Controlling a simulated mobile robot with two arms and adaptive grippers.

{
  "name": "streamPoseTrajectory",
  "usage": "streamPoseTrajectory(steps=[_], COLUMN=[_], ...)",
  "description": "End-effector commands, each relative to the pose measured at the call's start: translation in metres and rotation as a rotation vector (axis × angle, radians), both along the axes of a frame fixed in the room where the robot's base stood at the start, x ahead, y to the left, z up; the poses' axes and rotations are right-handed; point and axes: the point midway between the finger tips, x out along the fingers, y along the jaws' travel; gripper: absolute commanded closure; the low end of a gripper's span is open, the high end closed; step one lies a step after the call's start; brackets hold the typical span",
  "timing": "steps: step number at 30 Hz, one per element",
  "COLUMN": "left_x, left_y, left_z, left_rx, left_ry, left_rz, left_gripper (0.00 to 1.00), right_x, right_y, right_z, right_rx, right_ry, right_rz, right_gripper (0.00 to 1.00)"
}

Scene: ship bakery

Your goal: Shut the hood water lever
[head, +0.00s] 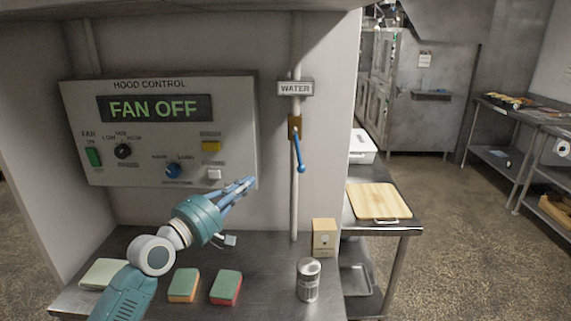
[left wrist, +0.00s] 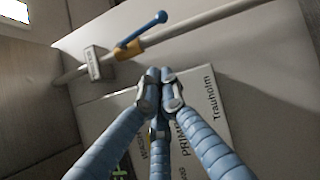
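The water lever (head: 300,153) is a blue handle with a ball end on a brass valve (head: 294,127). The valve sits on a vertical pale pipe (head: 294,205) below the WATER sign (head: 295,88). The handle hangs down, tilted slightly right of the pipe. The lever also shows at the top of the left wrist view (left wrist: 140,31). My left gripper (head: 250,183) is in front of the lower right corner of the hood control panel (head: 230,130), left of and below the lever, apart from it. Its blue fingers are drawn together with nothing between them. My right gripper is out of view.
The steel counter below holds two sponges (head: 183,285) (head: 226,288), a can (head: 308,280) and a small tan box (head: 324,238). A cutting board (head: 378,201) lies on a table to the right. The space around the lever is clear.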

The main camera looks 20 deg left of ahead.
Motion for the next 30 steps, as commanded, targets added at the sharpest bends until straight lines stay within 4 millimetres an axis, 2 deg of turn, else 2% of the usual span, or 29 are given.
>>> streamPoseTrajectory(steps=[4,8,19,21,24,30], left_x=[0.006,0.023,0.097,0.102,0.107,0.113], left_y=[-0.003,-0.008,-0.031,-0.043,-0.054,-0.064], left_z=[0.002,0.005,0.012,0.017,0.018,0.017], left_rx=[-0.001,0.001,0.001,0.000,0.001,0.003], left_ry=[0.000,0.000,0.001,0.002,0.002,0.001], left_rz=[-0.001,-0.001,0.000,-0.002,-0.002,0.000], left_gripper=[1.00,1.00,1.00,1.00,1.00,1.00], right_x=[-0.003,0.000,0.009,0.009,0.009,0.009], right_y=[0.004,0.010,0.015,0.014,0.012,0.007], right_z=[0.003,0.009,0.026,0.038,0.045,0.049], right_rx=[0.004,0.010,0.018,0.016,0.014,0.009], right_ry=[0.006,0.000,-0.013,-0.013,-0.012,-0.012], right_rz=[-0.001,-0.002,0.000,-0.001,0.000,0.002], right_gripper=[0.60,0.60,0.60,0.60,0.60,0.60])
